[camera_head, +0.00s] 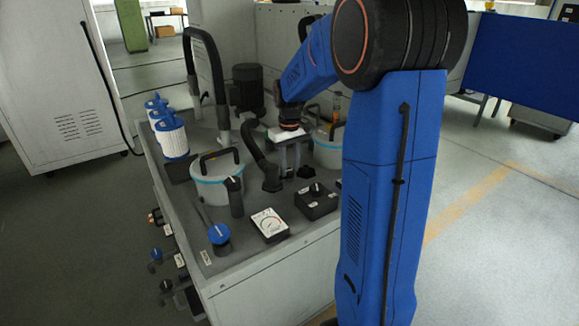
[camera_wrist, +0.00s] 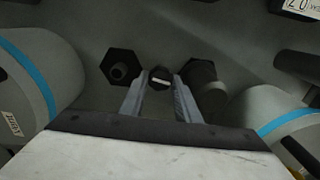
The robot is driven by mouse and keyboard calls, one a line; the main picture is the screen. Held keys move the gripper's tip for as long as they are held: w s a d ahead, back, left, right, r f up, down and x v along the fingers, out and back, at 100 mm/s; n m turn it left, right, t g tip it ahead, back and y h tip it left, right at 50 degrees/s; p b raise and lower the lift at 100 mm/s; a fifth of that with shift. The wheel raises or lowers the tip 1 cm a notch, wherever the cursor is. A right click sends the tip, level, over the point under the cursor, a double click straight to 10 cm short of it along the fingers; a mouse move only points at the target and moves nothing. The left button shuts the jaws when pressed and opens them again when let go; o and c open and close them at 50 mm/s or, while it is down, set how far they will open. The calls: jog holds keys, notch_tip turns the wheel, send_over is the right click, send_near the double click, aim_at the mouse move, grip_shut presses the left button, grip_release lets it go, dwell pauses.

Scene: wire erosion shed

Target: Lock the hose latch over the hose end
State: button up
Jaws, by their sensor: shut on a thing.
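My gripper (camera_head: 289,172) points down over the middle of the bench top, between two lidded grey canisters. In the wrist view my gripper (camera_wrist: 160,88) has its two grey fingers on either side of a small dark piece with a white bar on top (camera_wrist: 160,78), and is shut on it. This piece seems to be the hose latch. A dark hex-based fitting (camera_wrist: 120,68) stands left of the fingers, and a larger dark fitting (camera_wrist: 204,84) stands close on the right. In the head view a black hose (camera_head: 254,142) curves down beside my gripper. Whether the latch lies over the hose end cannot be told.
Grey canisters with blue bands stand left (camera_head: 213,183) and right (camera_head: 328,153) of my gripper. A dial box (camera_head: 269,226), a black switch box (camera_head: 316,202) and a blue-capped knob (camera_head: 219,235) stand at the front. White-blue filters (camera_head: 172,136) and a tall bent hose (camera_head: 216,70) are left and behind.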

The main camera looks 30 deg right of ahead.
jog(key=shift+n, duration=0.9)
jog(key=o, duration=1)
jog(key=shift+o, duration=0.2)
